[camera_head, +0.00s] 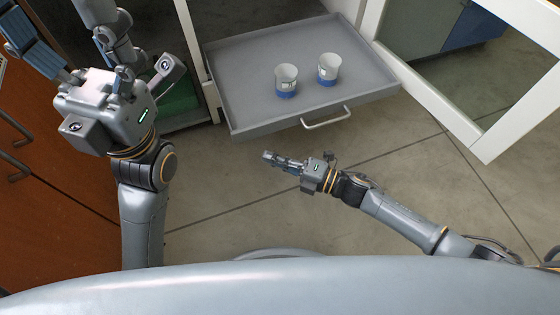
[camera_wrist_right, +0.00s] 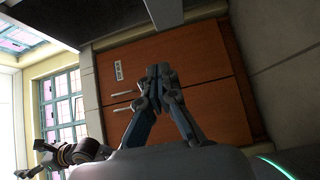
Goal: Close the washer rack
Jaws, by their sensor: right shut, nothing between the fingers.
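The washer rack (camera_head: 240,82) is a grey, shallow tray pulled out of a white-framed cabinet in the head view. Its front handle (camera_head: 326,118) is a pale bar facing me. My right gripper (camera_head: 268,157) is shut and empty, in front of the rack, left of the handle and apart from it. In the right wrist view its fingertips (camera_wrist_right: 158,72) meet with nothing between them. My left gripper (camera_head: 68,30) is large at the upper left of the head view, left of the rack, with its fingers spread apart and nothing visible between them.
Two white cups with blue lower parts, one on the left (camera_head: 286,80) and one on the right (camera_head: 328,69), stand upright in the rack. An open white-framed glass door (camera_head: 440,100) is on the right. Brown cabinets (camera_head: 40,190) line the left. The floor before the rack is clear.

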